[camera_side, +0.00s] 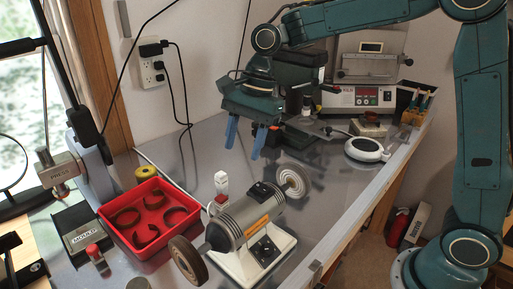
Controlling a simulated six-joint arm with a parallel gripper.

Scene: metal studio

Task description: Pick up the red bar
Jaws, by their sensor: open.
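My gripper (243,152) hangs over the grey metal table with its two blue fingers pointing down. The fingers are apart, and nothing shows between them. I cannot make out a clear red bar. A small red-topped block (96,251) stands at the front left beside the red tray, far from my gripper. A small white item with a red lower part (220,198) stands behind the bench grinder, below and a little left of my gripper.
The bench grinder (240,222) with two wheels stands in front of my gripper. A red tray (150,250) holds several dark rings. A white round device (366,149) and a control box (356,96) stand to the right. The table is clear below my gripper.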

